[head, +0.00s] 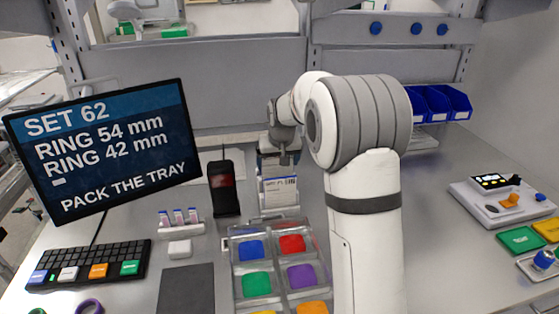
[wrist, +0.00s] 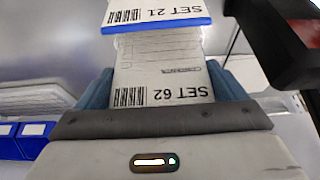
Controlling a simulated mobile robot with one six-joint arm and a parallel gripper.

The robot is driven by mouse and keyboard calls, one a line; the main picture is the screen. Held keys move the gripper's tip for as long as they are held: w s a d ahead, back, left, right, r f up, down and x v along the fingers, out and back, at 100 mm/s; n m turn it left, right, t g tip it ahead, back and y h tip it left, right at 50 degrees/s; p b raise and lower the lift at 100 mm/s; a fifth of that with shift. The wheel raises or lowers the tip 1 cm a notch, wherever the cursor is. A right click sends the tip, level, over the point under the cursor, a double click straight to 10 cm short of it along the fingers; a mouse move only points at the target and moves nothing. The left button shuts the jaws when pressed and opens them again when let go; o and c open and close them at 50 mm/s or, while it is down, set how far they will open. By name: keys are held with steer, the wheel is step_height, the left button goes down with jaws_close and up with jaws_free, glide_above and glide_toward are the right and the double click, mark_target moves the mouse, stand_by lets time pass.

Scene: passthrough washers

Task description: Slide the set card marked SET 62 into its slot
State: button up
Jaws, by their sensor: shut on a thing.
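The white set card marked SET 62 (wrist: 165,75) is between the fingers of my gripper (wrist: 165,92). Its text reads upside down in the wrist view. My gripper is shut on it. Just beyond it a second card marked SET 21 (wrist: 155,12), with a blue edge, crosses the top of the wrist view. In the head view my gripper (head: 279,150) is above a white card with a blue band (head: 280,191) behind the clear tray; its print is too small to read surely. The slot itself cannot be made out.
The clear tray (head: 232,264) holds coloured pads. A black handheld device with a red display (head: 222,185) stands close left of my gripper. The screen (head: 105,150) reads SET 62. A keyboard (head: 90,265) is at left, blue bins (head: 440,103) at back right. The right bench is partly clear.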

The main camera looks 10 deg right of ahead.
steer(key=shift+f+b, duration=0.85)
steer(key=shift+f, duration=0.35)
steer(key=o, duration=0.6)
steer(key=shift+o, duration=0.2)
step_height(320, 180, up, 9)
steer(key=p, duration=0.5)
stand_by(0.5)
